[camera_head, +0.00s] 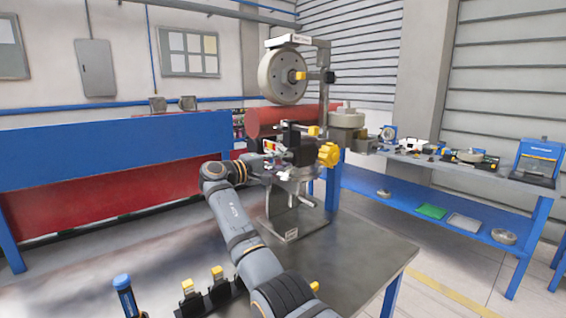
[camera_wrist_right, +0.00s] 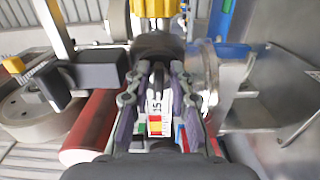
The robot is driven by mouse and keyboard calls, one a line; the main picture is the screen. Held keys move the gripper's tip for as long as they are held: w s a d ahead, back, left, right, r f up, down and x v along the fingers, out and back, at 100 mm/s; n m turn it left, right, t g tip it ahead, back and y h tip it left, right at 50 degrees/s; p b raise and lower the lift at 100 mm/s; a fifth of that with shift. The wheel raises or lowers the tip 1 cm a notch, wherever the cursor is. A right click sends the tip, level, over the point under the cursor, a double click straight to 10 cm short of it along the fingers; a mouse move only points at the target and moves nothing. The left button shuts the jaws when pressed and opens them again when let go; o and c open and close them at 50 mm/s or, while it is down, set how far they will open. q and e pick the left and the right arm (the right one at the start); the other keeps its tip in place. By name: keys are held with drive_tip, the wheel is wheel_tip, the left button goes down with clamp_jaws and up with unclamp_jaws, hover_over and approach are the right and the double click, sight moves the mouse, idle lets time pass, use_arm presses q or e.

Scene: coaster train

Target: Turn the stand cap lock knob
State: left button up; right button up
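A large yellow lobed knob (camera_head: 329,154) sits on the right side of the grey stand (camera_head: 292,205) on the table. It also shows at the top edge of the right wrist view (camera_wrist_right: 153,9), beyond a dark hub (camera_wrist_right: 157,45). My right gripper (camera_head: 290,150) is left of the knob, among the stand's dark parts. In the wrist view its two grey-purple fingers (camera_wrist_right: 160,72) point at the hub, with a numbered label between them. Whether they touch or hold anything is unclear. My left gripper is out of view.
A large grey wheel (camera_head: 281,77) hangs above the gripper. A red cylinder (camera_head: 268,119) lies behind the stand. A bench (camera_head: 520,178) with tools is at the right. A blue-capped bottle (camera_head: 124,290) stands at the front left. The table (camera_head: 355,255) is clear at right front.

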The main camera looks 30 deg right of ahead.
drive_tip(key=shift+o, duration=0.5)
drive_tip(key=a, duration=1.2)
drive_tip(key=shift+s, duration=0.45)
